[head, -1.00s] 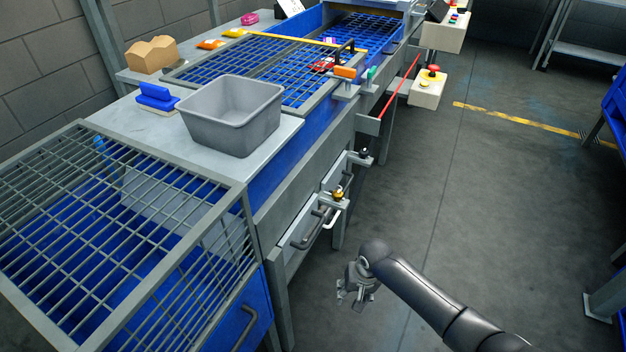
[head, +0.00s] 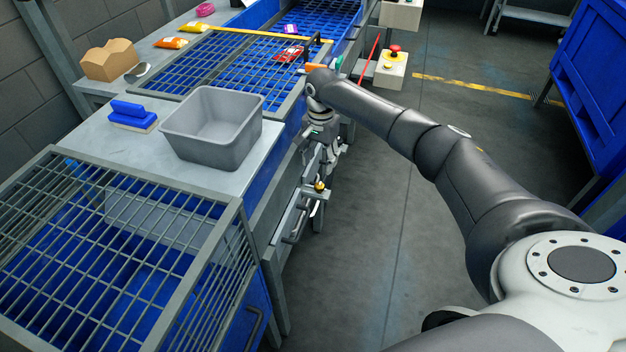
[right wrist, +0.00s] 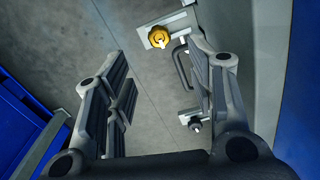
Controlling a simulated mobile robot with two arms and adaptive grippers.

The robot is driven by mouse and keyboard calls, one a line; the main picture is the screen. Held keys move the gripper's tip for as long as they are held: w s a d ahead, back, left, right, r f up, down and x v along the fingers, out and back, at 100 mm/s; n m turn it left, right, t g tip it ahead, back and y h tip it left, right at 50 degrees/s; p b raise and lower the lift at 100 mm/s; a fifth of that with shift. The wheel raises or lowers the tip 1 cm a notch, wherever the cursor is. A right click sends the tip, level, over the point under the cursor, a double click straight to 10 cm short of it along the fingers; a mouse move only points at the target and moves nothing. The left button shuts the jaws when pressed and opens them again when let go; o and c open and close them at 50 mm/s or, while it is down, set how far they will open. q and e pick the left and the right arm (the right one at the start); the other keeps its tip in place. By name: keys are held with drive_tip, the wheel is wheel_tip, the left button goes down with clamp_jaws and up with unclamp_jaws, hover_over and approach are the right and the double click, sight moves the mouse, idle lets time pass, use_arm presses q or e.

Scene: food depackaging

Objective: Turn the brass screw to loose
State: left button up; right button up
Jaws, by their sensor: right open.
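The brass screw (head: 319,186) is a small yellow knob on a metal bracket at the side of the bench, above a drawer handle. In the right wrist view the brass screw (right wrist: 158,38) is near the top, beyond the fingertips and apart from them. My right gripper (head: 325,155) points down beside the bench, a little behind the screw in the head view. In the right wrist view its two fingers (right wrist: 165,85) are spread with nothing between them. My left gripper is not in view.
A dark knob (right wrist: 195,125) on another bracket sits close to the right finger. A grey bin (head: 212,130) stands on the bench, with a wire cage (head: 120,245) in front. A red emergency button (head: 394,50) is further back. The floor right of the bench is clear.

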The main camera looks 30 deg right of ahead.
sight(319, 186)
wheel_tip(319, 186, down, 10)
drive_tip(key=shift+r+b, duration=0.1)
drive_tip(key=shift+b, duration=0.45)
drive_tip(key=c, duration=1)
drive_tip(key=shift+c, duration=0.2)
